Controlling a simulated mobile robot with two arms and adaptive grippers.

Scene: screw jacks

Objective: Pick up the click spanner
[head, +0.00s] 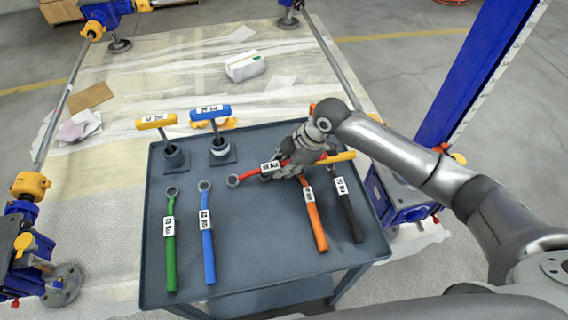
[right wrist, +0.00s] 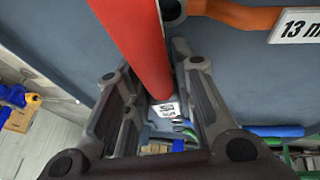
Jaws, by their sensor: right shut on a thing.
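A red spanner (head: 248,175) with a ring end at its left and a yellow end at its right lies across my right gripper (head: 290,166) in the head view, over the right half of the trolley top. In the right wrist view its red shaft (right wrist: 135,45) runs between the two fingers of my right gripper (right wrist: 160,105), which is shut on it. A white label shows on it, too small to read. Whether the spanner still touches the trolley top is unclear. My left gripper is out of view.
On the grey trolley (head: 258,262) lie green (head: 170,250), blue (head: 207,250), orange (head: 316,225) and black (head: 350,215) spanners. Yellow (head: 156,121) and blue (head: 210,112) T-handled tools stand in holders at its back left. A blue post (head: 480,85) rises at right.

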